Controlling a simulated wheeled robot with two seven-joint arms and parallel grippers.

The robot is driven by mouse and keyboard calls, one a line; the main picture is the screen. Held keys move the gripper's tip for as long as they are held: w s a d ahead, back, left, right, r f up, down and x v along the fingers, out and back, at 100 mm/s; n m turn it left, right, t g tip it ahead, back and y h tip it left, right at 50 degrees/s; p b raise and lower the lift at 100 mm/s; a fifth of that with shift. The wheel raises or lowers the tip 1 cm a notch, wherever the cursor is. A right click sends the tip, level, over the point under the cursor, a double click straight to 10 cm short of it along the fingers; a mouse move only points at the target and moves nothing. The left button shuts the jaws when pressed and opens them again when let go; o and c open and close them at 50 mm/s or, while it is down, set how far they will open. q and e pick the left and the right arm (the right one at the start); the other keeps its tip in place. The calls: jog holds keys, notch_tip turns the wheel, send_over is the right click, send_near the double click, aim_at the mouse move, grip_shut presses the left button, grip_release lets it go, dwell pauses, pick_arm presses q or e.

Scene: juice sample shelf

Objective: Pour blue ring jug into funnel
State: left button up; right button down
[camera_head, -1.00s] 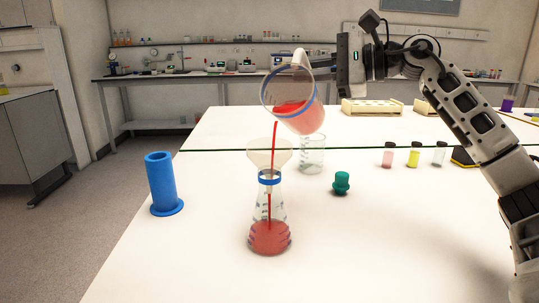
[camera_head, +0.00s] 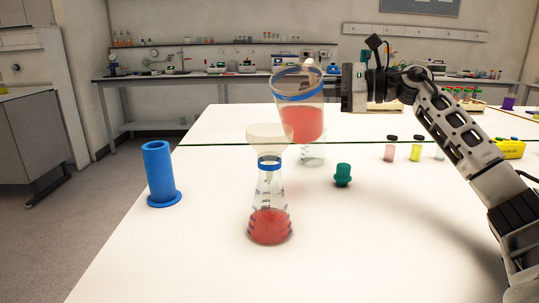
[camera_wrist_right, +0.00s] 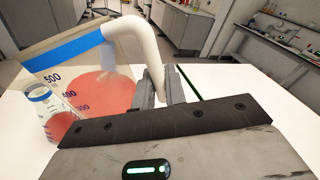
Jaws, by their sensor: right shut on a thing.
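The blue ring jug (camera_head: 301,115) is clear with a blue band at its rim and holds red liquid. It is nearly upright above the table, to the right of the funnel and higher. My right gripper (camera_head: 332,88) is shut on its white handle; the jug and handle also show in the right wrist view (camera_wrist_right: 95,85). The pale funnel (camera_head: 269,138) sits in the neck of a conical flask (camera_head: 269,205) with a blue ring. Red liquid lies in the flask's bottom. No stream falls from the jug. My left gripper is not in view.
A clear beaker (camera_head: 312,155) stands behind and below the jug. Several small vials (camera_head: 390,149) and a yellow rack (camera_head: 509,149) stand at right. The table front is clear.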

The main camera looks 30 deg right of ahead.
notch_tip(320, 180, down, 6)
jog(key=w+d+m+y+b, duration=0.1)
jog(key=w+d+m, duration=0.1)
jog(key=m, duration=0.3)
pick_arm(q)
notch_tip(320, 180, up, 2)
jog(key=p, duration=0.7)
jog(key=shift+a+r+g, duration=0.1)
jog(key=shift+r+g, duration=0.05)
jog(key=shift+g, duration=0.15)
pick_arm(e)
jog(key=shift+t, duration=0.3)
jog(key=d+r, duration=0.2)
jog(key=w+d+r, duration=0.1)
jog(key=d+r, duration=0.1)
jog(key=shift+w, duration=0.2)
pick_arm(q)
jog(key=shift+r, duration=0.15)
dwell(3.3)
